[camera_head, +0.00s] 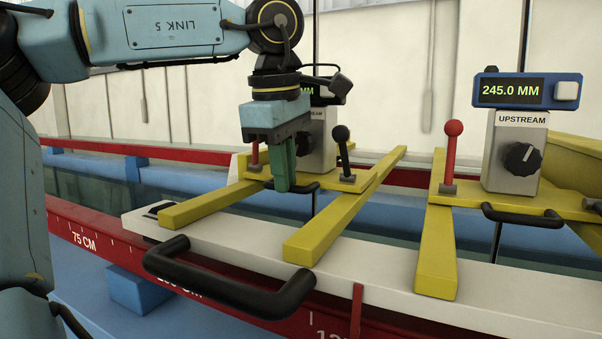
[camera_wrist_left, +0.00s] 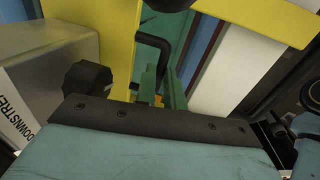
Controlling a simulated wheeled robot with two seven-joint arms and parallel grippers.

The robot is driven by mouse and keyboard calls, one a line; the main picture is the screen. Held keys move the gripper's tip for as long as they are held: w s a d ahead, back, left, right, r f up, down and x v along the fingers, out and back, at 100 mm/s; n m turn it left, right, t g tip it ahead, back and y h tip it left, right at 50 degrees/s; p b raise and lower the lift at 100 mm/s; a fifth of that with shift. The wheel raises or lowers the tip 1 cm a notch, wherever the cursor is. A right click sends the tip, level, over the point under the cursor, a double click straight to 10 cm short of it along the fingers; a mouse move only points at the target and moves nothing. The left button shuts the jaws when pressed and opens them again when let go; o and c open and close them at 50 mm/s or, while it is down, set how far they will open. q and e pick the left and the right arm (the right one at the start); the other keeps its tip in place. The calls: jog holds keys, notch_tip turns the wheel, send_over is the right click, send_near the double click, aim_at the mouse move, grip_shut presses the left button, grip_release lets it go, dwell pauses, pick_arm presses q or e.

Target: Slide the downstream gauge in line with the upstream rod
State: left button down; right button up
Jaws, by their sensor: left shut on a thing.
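The downstream gauge (camera_head: 319,150) is a grey box with a dark knob and a partly hidden display, on a yellow carriage (camera_head: 335,215). In the left wrist view its box (camera_wrist_left: 40,70) reads "DOWNSTRE". My left gripper (camera_head: 284,188) points down in front of it, shut on the carriage's black handle (camera_head: 305,187); the handle also shows in the left wrist view (camera_wrist_left: 153,43). The upstream gauge (camera_head: 515,155) stands to the right on another yellow carriage (camera_head: 437,245), its display (camera_head: 515,91) reading 245.0 MM. A thin dark upstream rod (camera_head: 496,242) shows below it. My right gripper is out of view.
A red-ball lever (camera_head: 450,155) and a black-ball lever (camera_head: 343,155) rise from the carriages. A white rail (camera_head: 390,275) runs under both, with a black bar handle (camera_head: 230,285) in front. A red scale rail (camera_head: 110,243) lies below. A gap separates the carriages.

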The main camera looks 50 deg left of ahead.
pick_arm(q)
jog(key=shift+s, duration=0.1)
jog(key=c, duration=1.5)
grip_release()
jog(key=shift+r, duration=0.1)
jog(key=r, duration=0.4)
jog(key=s+r, duration=0.1)
jog(key=r, duration=0.3)
jog(key=s+d+r+p, duration=0.1)
jog(key=r, duration=0.4)
jog(key=shift+s, duration=0.1)
